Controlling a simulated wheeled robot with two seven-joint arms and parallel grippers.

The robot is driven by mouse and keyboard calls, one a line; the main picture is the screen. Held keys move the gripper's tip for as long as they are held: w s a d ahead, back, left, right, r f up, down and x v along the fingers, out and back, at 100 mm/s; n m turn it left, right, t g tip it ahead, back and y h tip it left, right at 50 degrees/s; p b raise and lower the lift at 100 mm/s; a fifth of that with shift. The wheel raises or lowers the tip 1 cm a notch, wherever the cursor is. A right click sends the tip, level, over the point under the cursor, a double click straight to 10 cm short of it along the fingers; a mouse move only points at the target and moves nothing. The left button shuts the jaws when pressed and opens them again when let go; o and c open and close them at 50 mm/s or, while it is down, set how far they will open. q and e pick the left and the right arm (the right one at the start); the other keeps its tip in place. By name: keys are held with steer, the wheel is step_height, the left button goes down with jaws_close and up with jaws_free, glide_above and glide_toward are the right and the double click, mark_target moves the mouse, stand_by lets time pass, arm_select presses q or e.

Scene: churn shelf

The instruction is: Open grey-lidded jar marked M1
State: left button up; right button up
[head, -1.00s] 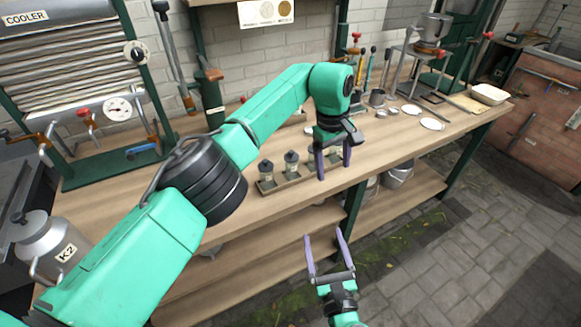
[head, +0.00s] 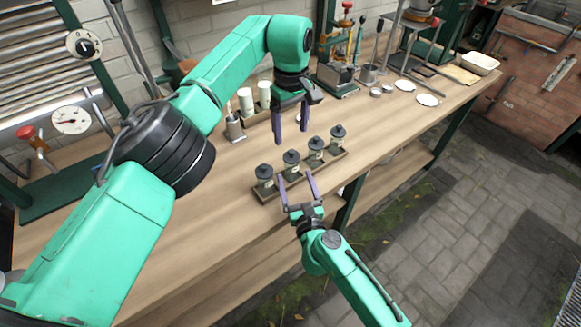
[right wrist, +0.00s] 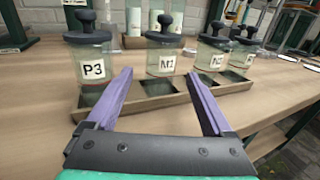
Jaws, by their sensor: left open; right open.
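The jar whose label reads M1 (right wrist: 163,60) stands in a shallow tray (right wrist: 172,103), second from the left, with its dark grey knobbed lid (right wrist: 166,38) on. It also shows in the head view (head: 291,163). My right gripper (head: 296,174) is open and empty in front of it; in the right wrist view its fingers (right wrist: 160,75) point toward the jar, one to each side, without visible contact. My left gripper (head: 292,134) is open, pointing down above the bench behind the jars, and holds nothing.
Jar P3 (right wrist: 92,65) stands left of M1, and two similar lidded jars (head: 316,150) (head: 338,136) stand to its right. The wooden bench (head: 215,195) is clear left of the tray.

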mark_target(293, 173)
arm_select(q)
steer(key=shift+w, duration=0.1)
arm_select(e)
steer(key=x, duration=0.4)
arm_select(q)
steer(key=shift+s+d+r, duration=0.1)
steer(key=shift+s, duration=0.1)
arm_select(e)
steer(key=shift+w+a, duration=0.1)
steer(key=shift+w, duration=0.4)
